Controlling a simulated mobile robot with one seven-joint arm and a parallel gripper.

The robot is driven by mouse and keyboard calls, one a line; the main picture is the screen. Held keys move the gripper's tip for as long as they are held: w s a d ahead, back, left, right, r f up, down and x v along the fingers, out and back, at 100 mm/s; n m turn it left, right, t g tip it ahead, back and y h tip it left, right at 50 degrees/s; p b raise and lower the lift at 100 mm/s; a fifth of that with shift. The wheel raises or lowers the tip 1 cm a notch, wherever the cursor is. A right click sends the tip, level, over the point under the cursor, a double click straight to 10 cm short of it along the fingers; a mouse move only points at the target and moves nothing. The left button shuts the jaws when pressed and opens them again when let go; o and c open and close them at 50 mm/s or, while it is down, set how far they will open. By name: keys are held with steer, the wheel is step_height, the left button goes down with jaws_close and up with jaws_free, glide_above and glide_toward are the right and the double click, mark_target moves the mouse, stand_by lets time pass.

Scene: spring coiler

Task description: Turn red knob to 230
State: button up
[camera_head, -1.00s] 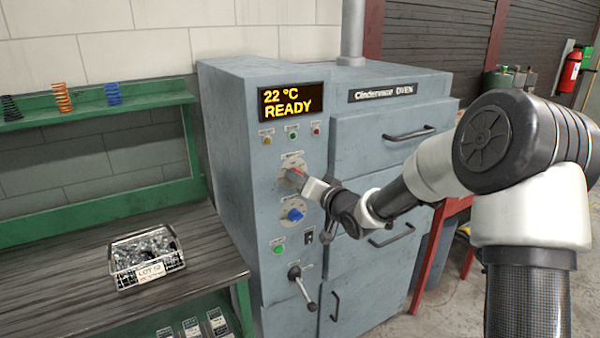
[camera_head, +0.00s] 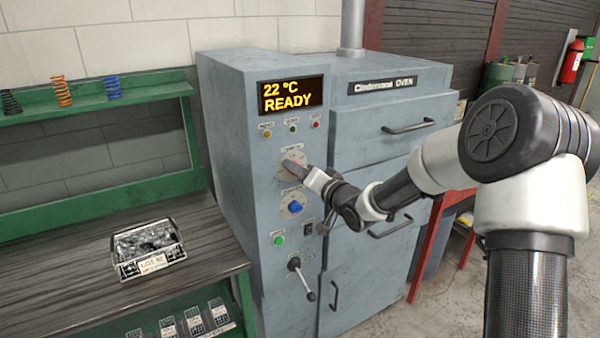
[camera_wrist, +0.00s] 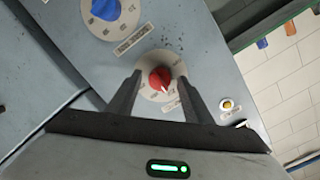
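The red knob (camera_wrist: 160,80) sits on a pale round dial on the oven's grey front panel. In the wrist view it lies between the two fingers of my gripper (camera_wrist: 160,77), which are spread with gaps visible on both sides of it. In the head view my gripper (camera_head: 296,169) reaches the upper dial (camera_head: 293,157) and largely hides the red knob. The dial's numbers are too small to read. The oven's display (camera_head: 291,97) reads "22 °C READY".
A blue knob (camera_head: 292,208) sits just below the red one, with a green button (camera_head: 279,240) and a lever (camera_head: 303,279) lower down.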

steer(key=shift+d, duration=0.1)
steer(key=v, duration=1.7)
steer(key=shift+s, duration=0.15)
steer(key=shift+d, duration=0.1)
